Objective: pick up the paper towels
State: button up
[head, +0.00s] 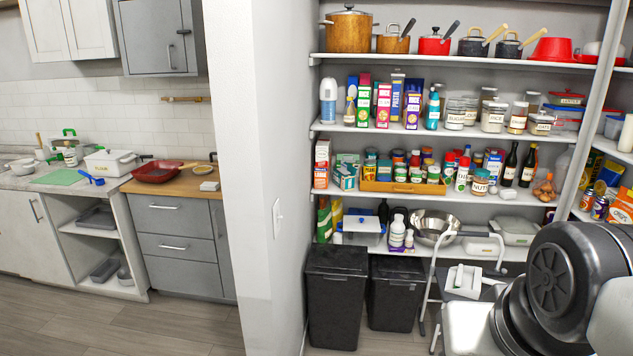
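I cannot clearly make out paper towels. A white upright roll-like thing (626,133) is cut off by the right edge, on the side shelf; it may be a paper towel roll. A white cylinder with blue parts (328,100) stands at the left end of the second shelf, and I cannot tell what it is. My dark arm links fill the lower right corner. My gripper is not in view. My arm is in front of the lower right of the pantry and hides what is behind it.
Pantry shelves (460,134) hold several boxes, jars, bottles and pots. Two black bins (336,297) (394,292) stand on the floor below. A folding step stool (428,300) is beside them. A white wall end (240,160) separates the kitchen counter. Wooden floor (150,325) is clear at left.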

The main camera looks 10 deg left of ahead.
aim_at(204, 186)
jog(key=i+j+u, duration=0.2)
jog(key=j+u, duration=0.2)
jog(key=i+j+u, duration=0.6)
jog(key=u, duration=0.25)
jog(key=i+j+u, duration=0.25)
jog(key=j+u, duration=0.15)
jog(key=i+j+u, duration=0.15)
jog(key=u, duration=0.3)
jog(key=i+j+z, duration=0.1)
jog(key=i, duration=0.4)
jog(key=i+j+z, duration=0.1)
jog(key=i, duration=0.35)
jog(key=i+j+z, duration=0.1)
jog(key=i, duration=0.4)
jog(key=i+l+z, duration=0.1)
jog(key=i+z, duration=0.6)
jog(key=z, duration=0.2)
jog(key=i+j+z, duration=0.15)
jog(key=i+z, duration=0.25)
jog(key=i+l+z, duration=0.3)
jog(key=i, duration=0.35)
jog(key=i+z, duration=0.3)
jog(key=i, duration=0.3)
jog(key=i+l+u, duration=0.1)
jog(key=i, duration=0.15)
